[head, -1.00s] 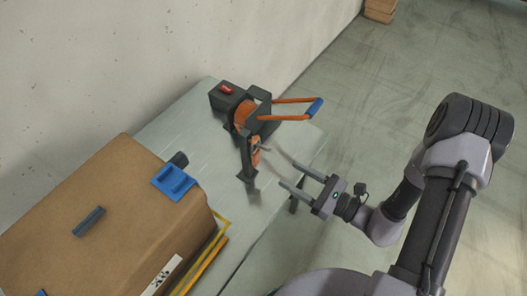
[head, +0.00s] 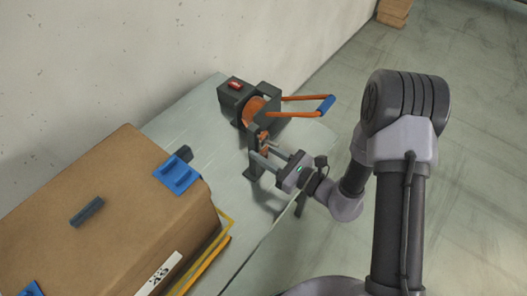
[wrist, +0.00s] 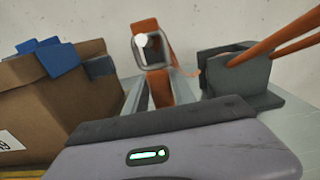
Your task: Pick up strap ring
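The strap ring (wrist: 155,66) is a grey, roughly square metal loop on an orange strap (wrist: 146,25), upright and ahead of my gripper in the wrist view. A small pale round spot shows at its upper left. In the head view the ring is too small to make out clearly; the orange strap (head: 264,142) hangs at the front of a dark dispenser (head: 268,100). My gripper (head: 260,151) is open, its two fingers apart at the dispenser's front, close to the strap. I cannot tell whether they touch it. The fingertips are not clear in the wrist view.
The dispenser has an orange-armed lever with a blue grip (head: 326,104) to the right. A large cardboard box (head: 120,190) with blue pieces (head: 178,175) stands at left on the pale table (head: 215,115). A wall lies behind; open floor lies right.

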